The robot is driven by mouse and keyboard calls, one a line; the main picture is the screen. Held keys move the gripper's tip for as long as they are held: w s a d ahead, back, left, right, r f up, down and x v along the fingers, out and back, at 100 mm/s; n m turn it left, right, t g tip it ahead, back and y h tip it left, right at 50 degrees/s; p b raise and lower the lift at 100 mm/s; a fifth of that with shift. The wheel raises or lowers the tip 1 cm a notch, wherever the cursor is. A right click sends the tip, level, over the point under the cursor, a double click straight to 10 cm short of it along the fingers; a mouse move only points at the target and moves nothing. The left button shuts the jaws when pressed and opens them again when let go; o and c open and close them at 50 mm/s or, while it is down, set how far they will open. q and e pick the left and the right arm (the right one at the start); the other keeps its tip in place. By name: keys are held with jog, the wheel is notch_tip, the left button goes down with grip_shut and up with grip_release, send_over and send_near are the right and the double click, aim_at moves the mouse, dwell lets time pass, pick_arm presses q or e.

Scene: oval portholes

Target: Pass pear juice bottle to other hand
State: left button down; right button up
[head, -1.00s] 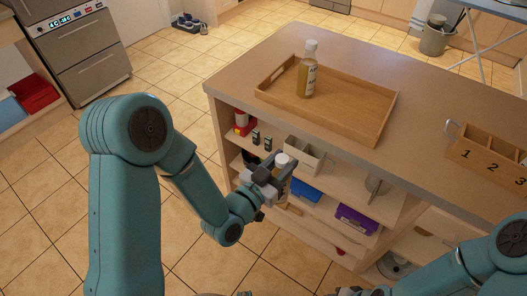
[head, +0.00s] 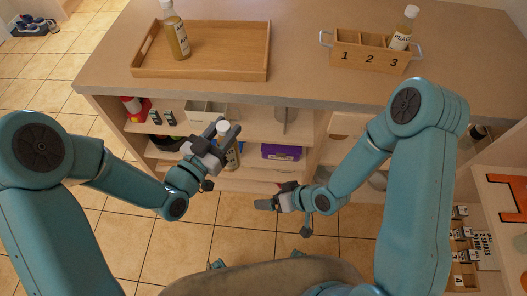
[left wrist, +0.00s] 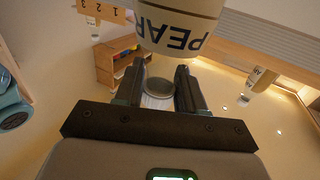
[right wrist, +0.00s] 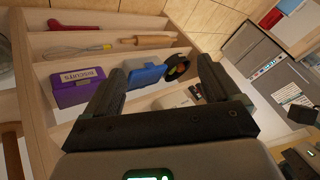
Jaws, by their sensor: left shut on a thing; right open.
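The pear juice bottle (head: 232,157) has a white cap and a pale label. It is in my left gripper (head: 228,132), in front of the shelf unit, and looks roughly upright. In the left wrist view the bottle (left wrist: 180,22) shows large, with "PEAR" on its label, just beyond the fingers (left wrist: 160,85). My right gripper (head: 268,204) is lower and to the right of the bottle, apart from it, its fingers pointing left. In the right wrist view its fingers (right wrist: 163,72) are spread with nothing between them.
The counter holds a wooden tray (head: 208,72) with another bottle (head: 177,36) and a numbered carrier (head: 362,59) with a peach-labelled bottle (head: 403,32) at 3. Shelves below hold a purple biscuits box (head: 281,152) and other items. The tiled floor before the shelves looks clear.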

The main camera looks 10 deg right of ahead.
jog(key=w+a+r+n+t+y, duration=0.1)
jog(key=w+r+n+y, duration=0.2)
jog(key=r+n, duration=0.3)
jog(key=w+a+r+n+y, duration=0.1)
jog(key=w+r+n+y, duration=0.25)
jog(key=r, duration=0.45)
jog(key=shift+n+h, duration=0.45)
jog(key=shift+h, duration=0.1)
jog(key=x, duration=1.1)
jog(key=shift+w, duration=0.35)
pick_arm(q)
jog(key=shift+r, duration=0.1)
pick_arm(e)
jog(key=c, duration=1)
pick_arm(q)
jog(key=c, duration=1.1)
grip_release()
pick_arm(e)
jog(key=c, duration=0.4)
pick_arm(q)
jog(key=o, duration=0.5)
